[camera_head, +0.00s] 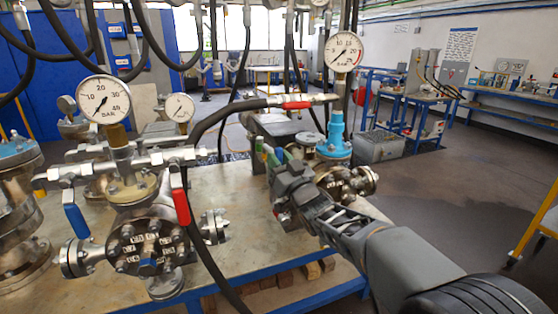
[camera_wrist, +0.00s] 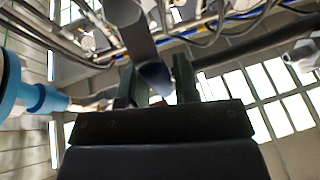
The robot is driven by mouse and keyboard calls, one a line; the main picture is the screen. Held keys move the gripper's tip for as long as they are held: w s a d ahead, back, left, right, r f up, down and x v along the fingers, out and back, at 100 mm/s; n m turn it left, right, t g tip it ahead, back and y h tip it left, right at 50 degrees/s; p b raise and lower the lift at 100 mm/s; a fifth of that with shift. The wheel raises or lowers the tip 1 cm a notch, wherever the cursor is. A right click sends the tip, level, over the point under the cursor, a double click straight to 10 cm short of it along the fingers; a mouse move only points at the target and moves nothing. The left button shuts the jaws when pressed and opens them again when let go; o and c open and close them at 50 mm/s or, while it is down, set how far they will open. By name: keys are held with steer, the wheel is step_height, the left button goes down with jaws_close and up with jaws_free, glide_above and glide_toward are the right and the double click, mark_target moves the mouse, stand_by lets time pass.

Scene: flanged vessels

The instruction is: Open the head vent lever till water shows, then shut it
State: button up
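My gripper (camera_head: 268,157) is at the left side of the right-hand vessel, which has a bright blue top fitting (camera_head: 335,135). In the wrist view its two dark green fingers (camera_wrist: 158,85) stand apart. A dark bar with a bluish rounded end (camera_wrist: 154,76) shows between them; it may be the vent lever, and contact cannot be told. The blue fitting with a brass tip (camera_wrist: 72,106) is at the left there. In the head view the gripper hides most of what is at its fingertips. No water is visible.
A black hose with a red lever (camera_head: 297,105) runs above my gripper to a gauge (camera_head: 344,52). The left-hand vessel (camera_head: 148,250) carries a gauge, a blue lever (camera_head: 75,218) and a red lever (camera_head: 181,207). Bare tabletop (camera_head: 228,185) lies between the vessels.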

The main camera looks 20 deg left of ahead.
steer(key=o, duration=0.3)
steer(key=b+v, duration=0.2)
steer(key=v, duration=1.1)
steer(key=shift+s+d, duration=0.25)
steer(key=shift+d, duration=0.1)
steer(key=shift+f, duration=0.15)
